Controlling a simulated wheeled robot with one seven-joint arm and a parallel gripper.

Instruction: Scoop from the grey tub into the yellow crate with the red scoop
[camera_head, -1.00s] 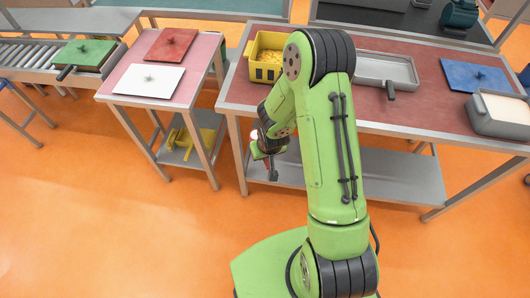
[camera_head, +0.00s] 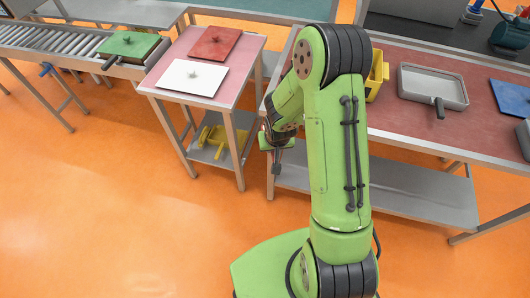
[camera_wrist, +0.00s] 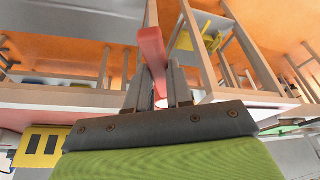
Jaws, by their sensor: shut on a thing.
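The yellow crate (camera_head: 377,78) stands on the red-topped bench, mostly hidden behind my arm in the head view. It also shows at the lower left of the wrist view (camera_wrist: 38,147). A shallow grey tub (camera_head: 430,86) with a black handle is on the bench right of my arm and looks empty. Another grey tub (camera_head: 524,137) is cut off at the right edge, its contents out of view. My gripper (camera_head: 277,158) hangs out at the bench's left front edge. In the wrist view my gripper (camera_wrist: 158,88) is shut on the red scoop (camera_wrist: 152,48), which points away from it.
A pink-topped side table (camera_head: 233,90) left of my gripper carries a white lid (camera_head: 192,78) and a red lid (camera_head: 215,43). A yellow object (camera_head: 215,140) lies on its lower shelf. A roller conveyor (camera_head: 62,52) holds a green lid (camera_head: 128,44). The orange floor in front is clear.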

